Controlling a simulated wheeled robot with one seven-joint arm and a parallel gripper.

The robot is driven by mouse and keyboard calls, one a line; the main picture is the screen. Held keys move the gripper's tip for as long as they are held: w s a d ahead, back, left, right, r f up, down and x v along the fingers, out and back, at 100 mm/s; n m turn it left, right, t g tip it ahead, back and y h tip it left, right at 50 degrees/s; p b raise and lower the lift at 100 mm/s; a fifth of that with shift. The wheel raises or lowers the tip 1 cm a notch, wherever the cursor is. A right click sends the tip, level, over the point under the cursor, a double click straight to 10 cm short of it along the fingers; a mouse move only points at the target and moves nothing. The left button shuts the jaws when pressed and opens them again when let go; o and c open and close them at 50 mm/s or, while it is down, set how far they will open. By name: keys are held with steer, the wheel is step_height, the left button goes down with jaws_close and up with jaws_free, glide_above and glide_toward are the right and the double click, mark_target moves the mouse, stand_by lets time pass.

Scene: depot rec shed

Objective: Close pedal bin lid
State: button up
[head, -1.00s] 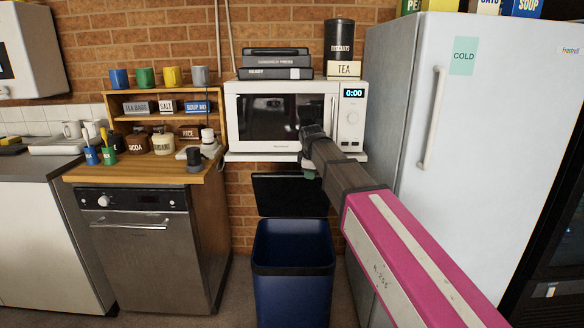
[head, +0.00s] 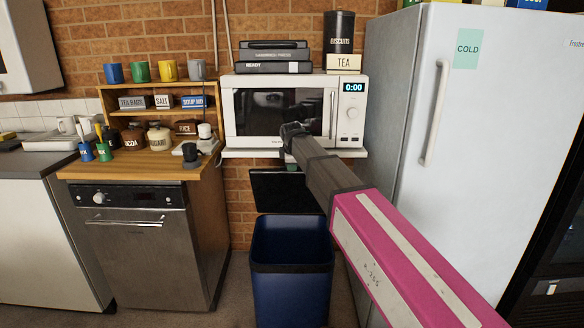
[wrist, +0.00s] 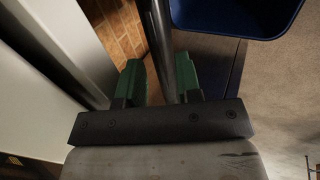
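The pedal bin (head: 291,290) is a blue box with a dark rim, standing on the floor below the microwave. Its black lid (head: 280,195) is open, standing nearly upright behind the bin mouth. In the head view my gripper (head: 292,168) is at the lid's top edge, mostly hidden by my arm. In the wrist view its green fingers (wrist: 159,82) are apart. A dark bar runs between them, perhaps the lid's edge; I cannot tell whether they touch it. The blue bin rim (wrist: 235,30) shows at the top right of the wrist view.
The microwave (head: 280,112) and its shelf (head: 240,154) are just above the lid. The fridge (head: 400,130) stands close on the right. An oven unit (head: 145,245) and a wooden counter (head: 130,168) stand on the left. Floor is free around the bin's front.

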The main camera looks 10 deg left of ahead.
steer(key=shift+x, duration=0.85)
